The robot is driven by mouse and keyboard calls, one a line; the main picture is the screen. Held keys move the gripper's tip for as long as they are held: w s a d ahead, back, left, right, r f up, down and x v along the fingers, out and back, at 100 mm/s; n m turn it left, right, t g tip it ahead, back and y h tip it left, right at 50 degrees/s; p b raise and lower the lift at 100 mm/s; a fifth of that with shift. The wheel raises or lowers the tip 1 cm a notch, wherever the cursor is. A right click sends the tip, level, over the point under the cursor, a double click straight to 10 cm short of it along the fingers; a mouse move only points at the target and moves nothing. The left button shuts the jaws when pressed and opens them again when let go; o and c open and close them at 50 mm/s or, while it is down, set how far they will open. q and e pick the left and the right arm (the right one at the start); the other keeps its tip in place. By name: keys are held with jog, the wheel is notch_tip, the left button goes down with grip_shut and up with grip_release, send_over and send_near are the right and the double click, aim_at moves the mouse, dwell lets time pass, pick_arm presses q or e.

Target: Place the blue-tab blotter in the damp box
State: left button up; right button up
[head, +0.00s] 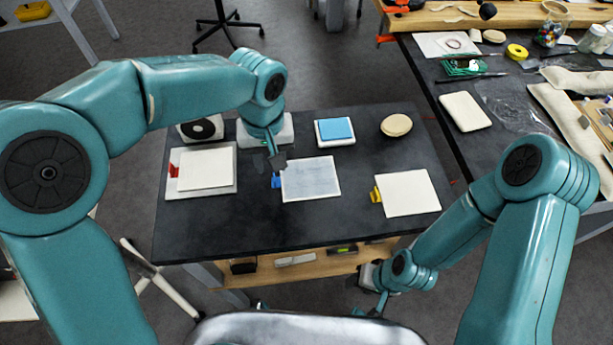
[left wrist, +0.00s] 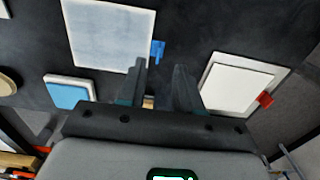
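The blue-tab blotter (head: 311,181) lies flat in the middle of the dark table, a pale grey-blue sheet with a white border. Its blue tab (head: 276,181) sticks out on the left; it also shows in the left wrist view (left wrist: 157,52). My left gripper (head: 276,163) is above the table near that tab. In the left wrist view its fingers (left wrist: 160,82) are apart, with nothing between them. My right gripper (head: 372,304) is low beyond the table's front edge, its fingers too small to read. I cannot tell which container is the damp box.
A red-tab blotter (head: 204,169) lies on a white tray (head: 227,189) at left. A yellow-tab blotter (head: 408,194) lies at right. Behind are a white dish with a blue pad (head: 335,128) and a round tan disc (head: 396,125). A cluttered bench stands at right.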

aim_at(304, 176)
pick_arm(q)
notch_tip(304, 176, down, 5)
jog(key=shift+w+f, duration=0.1)
jog(key=shift+w, duration=0.05)
grip_shut()
jog(key=shift+d, duration=0.1)
